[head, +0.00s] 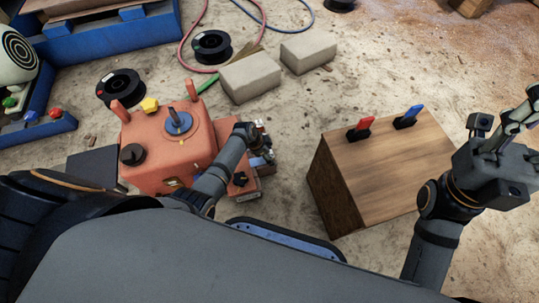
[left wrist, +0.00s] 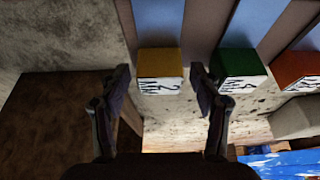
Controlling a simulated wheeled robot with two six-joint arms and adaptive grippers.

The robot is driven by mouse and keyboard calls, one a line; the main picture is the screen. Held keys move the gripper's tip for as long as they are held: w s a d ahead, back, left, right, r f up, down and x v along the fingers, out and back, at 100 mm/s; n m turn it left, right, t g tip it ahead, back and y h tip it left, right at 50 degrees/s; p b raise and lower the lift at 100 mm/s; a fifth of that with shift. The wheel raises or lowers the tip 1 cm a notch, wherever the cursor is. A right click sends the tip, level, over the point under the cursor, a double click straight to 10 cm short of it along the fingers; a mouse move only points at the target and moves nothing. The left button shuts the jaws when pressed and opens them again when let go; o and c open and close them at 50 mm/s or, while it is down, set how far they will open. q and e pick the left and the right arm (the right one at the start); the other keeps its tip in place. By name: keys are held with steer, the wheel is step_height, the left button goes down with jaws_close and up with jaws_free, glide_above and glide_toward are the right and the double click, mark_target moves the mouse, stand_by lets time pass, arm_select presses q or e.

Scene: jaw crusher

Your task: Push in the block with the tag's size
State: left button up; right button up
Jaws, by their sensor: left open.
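In the left wrist view, a yellow block (left wrist: 160,66) with an upside-down label, seemingly "2 MM", shows between the fingers of my left gripper (left wrist: 162,88). A green block (left wrist: 237,64) with a label that may read 4 MM stands right of it, and an orange block (left wrist: 295,68) further right. The fingers are open, and I cannot tell whether they touch the yellow block. In the head view my left gripper (head: 262,142) is at the right side of the orange-red crusher (head: 160,150), which hides the blocks' detail. I cannot make out a readable size tag.
A wooden box (head: 375,165) with red (head: 360,130) and blue (head: 408,117) switches stands right of the crusher. Grey bricks (head: 250,76) and black spools (head: 120,87) lie behind.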

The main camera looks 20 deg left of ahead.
mark_target(262, 161)
arm_select(q)
jaws_close()
steer(key=s+a+p, duration=0.2)
steer(key=a, duration=0.1)
steer(key=shift+s+a+r, duration=0.15)
steer(key=shift+s+a, duration=0.25)
steer(key=shift+a, duration=0.1)
steer(key=shift+f, duration=0.25)
jaws_free()
steer(key=shift+a, duration=0.1)
steer(key=shift+r, duration=0.1)
